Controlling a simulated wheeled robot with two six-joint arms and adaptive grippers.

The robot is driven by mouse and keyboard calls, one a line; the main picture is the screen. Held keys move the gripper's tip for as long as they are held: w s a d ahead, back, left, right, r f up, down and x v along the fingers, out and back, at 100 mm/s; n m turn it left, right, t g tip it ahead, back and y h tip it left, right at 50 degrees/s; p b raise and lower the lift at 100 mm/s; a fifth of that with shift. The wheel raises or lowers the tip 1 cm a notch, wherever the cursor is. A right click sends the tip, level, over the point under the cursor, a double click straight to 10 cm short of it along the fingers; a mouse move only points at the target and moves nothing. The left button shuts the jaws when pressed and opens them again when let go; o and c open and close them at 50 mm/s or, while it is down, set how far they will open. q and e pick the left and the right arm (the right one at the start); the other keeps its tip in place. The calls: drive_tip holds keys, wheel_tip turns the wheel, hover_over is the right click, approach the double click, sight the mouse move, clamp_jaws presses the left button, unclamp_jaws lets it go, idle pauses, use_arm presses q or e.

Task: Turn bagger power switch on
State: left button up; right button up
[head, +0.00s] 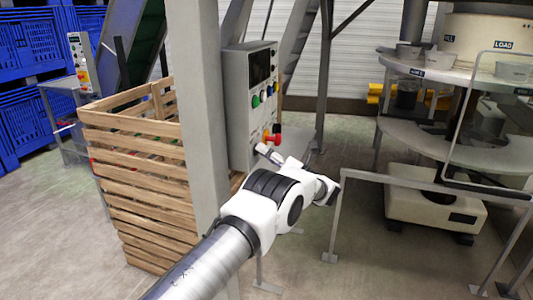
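A grey control box (250,105) stands beside the grey post near the middle of the head view. Its face has a dark screen, several coloured buttons and, low down, a red and yellow switch (272,138). I cannot read any label there, nor tell the switch's setting. My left arm comes in from below. Its gripper (270,154) is just below the red and yellow switch, and I see no clear contact. The wrist hides much of the gripper, so its opening does not show. My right gripper is not in view.
A wooden slatted crate (140,180) stands left of the post (200,100). A metal rail (400,182) and a round machine (450,135) are on the right. A smaller control box (82,62) stands far left near blue crates (28,45).

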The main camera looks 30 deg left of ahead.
use_arm(q)
drive_tip(key=shift+m, duration=0.4)
drive_tip(key=shift+r+m+h+p, duration=0.1)
drive_tip(key=shift+m+h+p, duration=0.85)
drive_tip(key=shift+m, duration=1.8)
drive_tip(key=shift+r+m+h+p, duration=0.15)
drive_tip(key=shift+m+h+p, duration=0.85)
drive_tip(key=shift+m, duration=1.7)
drive_tip(key=shift+r+m+h+p, duration=0.1)
drive_tip(key=shift+m+h+p, duration=0.85)
drive_tip(key=shift+m, duration=1.8)
drive_tip(key=shift+g+h+b, duration=0.3)
drive_tip(key=shift+b, duration=0.05)
drive_tip(key=o, duration=1.1)
drive_tip(key=shift+a, duration=0.1)
drive_tip(key=shift+o, duration=0.2)
